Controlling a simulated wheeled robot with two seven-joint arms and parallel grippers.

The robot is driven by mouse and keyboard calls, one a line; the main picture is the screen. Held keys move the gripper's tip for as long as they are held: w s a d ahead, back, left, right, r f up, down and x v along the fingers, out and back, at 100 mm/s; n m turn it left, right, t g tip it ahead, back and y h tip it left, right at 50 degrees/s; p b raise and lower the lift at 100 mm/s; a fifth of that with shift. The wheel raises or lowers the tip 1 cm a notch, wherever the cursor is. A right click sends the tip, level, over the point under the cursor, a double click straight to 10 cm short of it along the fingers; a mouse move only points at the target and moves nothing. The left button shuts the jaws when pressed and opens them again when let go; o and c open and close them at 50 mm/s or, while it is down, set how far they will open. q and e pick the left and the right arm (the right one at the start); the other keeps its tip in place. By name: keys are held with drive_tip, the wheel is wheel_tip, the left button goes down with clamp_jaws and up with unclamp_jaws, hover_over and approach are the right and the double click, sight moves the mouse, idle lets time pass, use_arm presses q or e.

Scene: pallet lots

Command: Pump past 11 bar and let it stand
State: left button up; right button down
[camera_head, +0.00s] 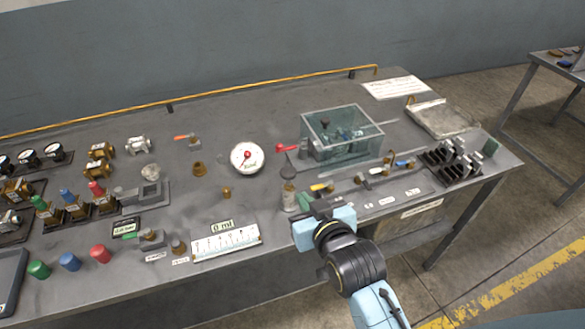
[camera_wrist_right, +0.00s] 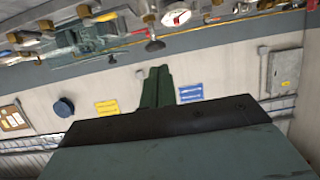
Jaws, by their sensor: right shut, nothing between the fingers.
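A round white gauge (camera_head: 247,157) with a red needle lies on the bench; the needle points to the lower left, and its numbers are too small to read. A clear guard box (camera_head: 343,135) stands to its right with metal and green parts inside. A lever with a red handle (camera_head: 286,148) sticks out of the box's left side toward the gauge. My right gripper (camera_head: 316,206) is over the front of the bench, shut and empty, apart from the lever. Its closed dark green fingers (camera_wrist_right: 157,85) show in the right wrist view. My left gripper is out of view.
Coloured-handle valves (camera_head: 375,171) line the bench near my right gripper, beside an upright cylinder (camera_head: 289,192). Fittings and coloured caps crowd the left. A tray (camera_head: 442,118) lies at the back right.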

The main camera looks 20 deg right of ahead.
drive_tip(key=shift+t, duration=0.6)
drive_tip(key=r, duration=0.5)
drive_tip(key=shift+w+d, duration=0.1)
drive_tip(key=shift+d, duration=0.3)
hover_over(288, 174)
drive_tip(key=s, duration=0.1)
wheel_tip(288, 174, down, 2)
drive_tip(key=shift+s+d+f+b, duration=0.15)
drive_tip(key=shift+s+f, duration=0.05)
drive_tip(key=shift+f, duration=0.9)
drive_tip(key=shift+s+d+f+b, duration=0.15)
drive_tip(key=shift+f, duration=0.95)
